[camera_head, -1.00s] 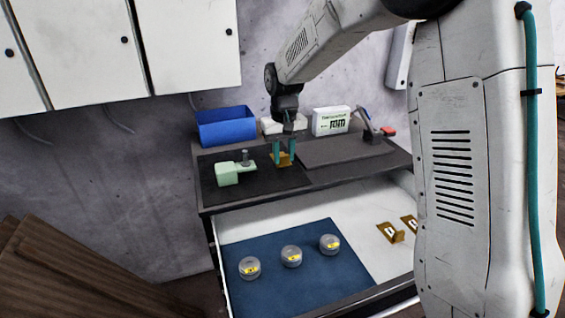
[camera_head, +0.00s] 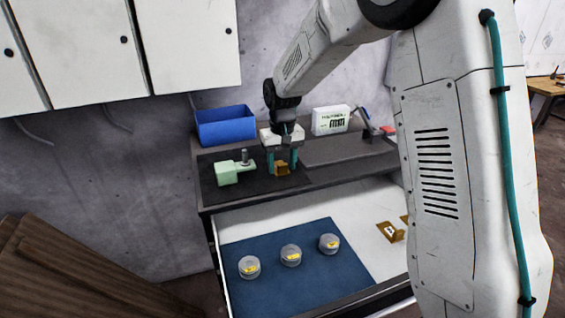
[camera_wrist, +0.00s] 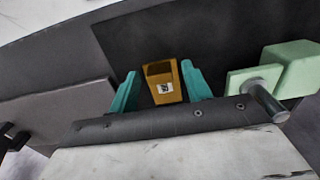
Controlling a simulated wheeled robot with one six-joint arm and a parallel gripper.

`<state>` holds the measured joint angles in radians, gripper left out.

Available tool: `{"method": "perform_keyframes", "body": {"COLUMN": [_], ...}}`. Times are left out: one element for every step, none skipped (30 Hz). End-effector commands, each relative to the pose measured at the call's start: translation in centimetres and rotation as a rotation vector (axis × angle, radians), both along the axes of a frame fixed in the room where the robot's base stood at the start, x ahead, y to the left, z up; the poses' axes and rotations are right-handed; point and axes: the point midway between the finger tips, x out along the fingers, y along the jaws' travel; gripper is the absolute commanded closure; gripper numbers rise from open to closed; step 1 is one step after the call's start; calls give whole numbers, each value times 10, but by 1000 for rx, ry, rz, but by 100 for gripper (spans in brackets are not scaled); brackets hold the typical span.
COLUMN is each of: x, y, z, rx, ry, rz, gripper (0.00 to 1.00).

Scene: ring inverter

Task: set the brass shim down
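The brass shim (camera_head: 282,168) is a small gold-brown angled piece on the dark mat (camera_head: 222,197) on the bench top. It also shows in the wrist view (camera_wrist: 164,84), upright with a small white-and-black mark on its face. My gripper (camera_head: 282,170) has two teal fingers standing on either side of the shim. In the wrist view, my gripper (camera_wrist: 161,88) shows a dark gap between the left finger and the shim. The right finger is close beside it; contact there is unclear. The fingers look spread.
A pale green fixture with a metal post (camera_head: 229,173) stands close left of my gripper. A blue bin (camera_head: 225,127) and a white labelled box (camera_head: 330,120) stand behind. Below, an open drawer holds three round grey pucks on a blue mat (camera_head: 300,290) and more brass pieces (camera_head: 391,232).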

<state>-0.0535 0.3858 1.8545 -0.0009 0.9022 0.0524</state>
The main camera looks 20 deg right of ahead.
Motion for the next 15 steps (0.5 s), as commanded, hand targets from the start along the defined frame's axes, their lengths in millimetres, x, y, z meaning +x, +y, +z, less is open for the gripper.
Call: {"method": "perform_keyframes", "body": {"x": [0, 0, 0, 0, 0, 0, 0, 0, 1, 1, 1, 1, 1, 1, 0], "y": [0, 0, 0, 0, 0, 0, 0, 0, 0, 0, 0, 0, 0, 0, 0], "z": [0, 0, 1, 2, 3, 6, 9, 13, 20, 26, 32, 41, 48, 55, 64], "rx": [0, 0, 0, 0, 0, 0, 0, 0, 0, 0, 0, 0, 0, 0, 0], "ry": [0, 0, 0, -1, -1, -1, -1, -2, -4, -4, -5, -5, -5, -6, -5], "rz": [0, 0, 0, 0, 0, 0, 0, 0, 0, 0, 0, 0, 0, 0, 0], "gripper": [51, 51, 51, 51, 51, 51, 51, 51, 51, 51, 51, 51, 51, 51, 51]}}
